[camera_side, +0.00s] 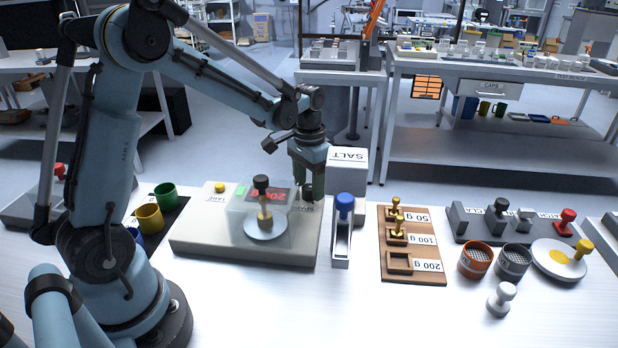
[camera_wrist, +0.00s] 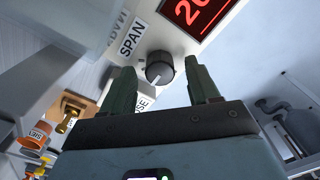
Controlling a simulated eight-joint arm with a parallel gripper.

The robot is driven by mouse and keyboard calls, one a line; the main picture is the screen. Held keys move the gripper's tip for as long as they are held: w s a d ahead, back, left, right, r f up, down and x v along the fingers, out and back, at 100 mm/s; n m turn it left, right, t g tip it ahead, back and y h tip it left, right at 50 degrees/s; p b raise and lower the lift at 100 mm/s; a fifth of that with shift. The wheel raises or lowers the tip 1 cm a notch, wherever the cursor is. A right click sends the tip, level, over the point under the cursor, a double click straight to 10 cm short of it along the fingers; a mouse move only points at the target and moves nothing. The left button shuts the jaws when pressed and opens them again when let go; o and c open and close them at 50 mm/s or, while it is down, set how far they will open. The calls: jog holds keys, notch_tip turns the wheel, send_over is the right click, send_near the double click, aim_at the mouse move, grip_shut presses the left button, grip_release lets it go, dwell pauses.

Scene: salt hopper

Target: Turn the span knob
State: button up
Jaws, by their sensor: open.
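The span knob (camera_wrist: 159,66) is a dark round knob with a pale pointer line, beside the SPAN label on the pale scale front (camera_wrist: 185,55). In the wrist view my gripper (camera_wrist: 162,76) is open, with one finger on each side of the knob's near side. I cannot tell whether either finger touches it. In the side view my gripper (camera_side: 306,187) is low at the right rear of the scale (camera_side: 195,242); the fingers hide the knob there. The red display is partly cut off.
A SALT box (camera_side: 347,168) stands close behind my gripper. A blue-topped upright holder (camera_side: 343,225) is just right of the scale. A wooden weight rack (camera_side: 412,262) and two sieve cups (camera_side: 476,259) are farther right.

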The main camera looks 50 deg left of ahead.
aim_at(309, 187)
notch_tip(309, 187, up, 12)
dwell(0.6)
jog(key=shift+f, duration=0.2)
notch_tip(309, 187, down, 12)
jog(key=shift+r, duration=0.1)
dwell(0.5)
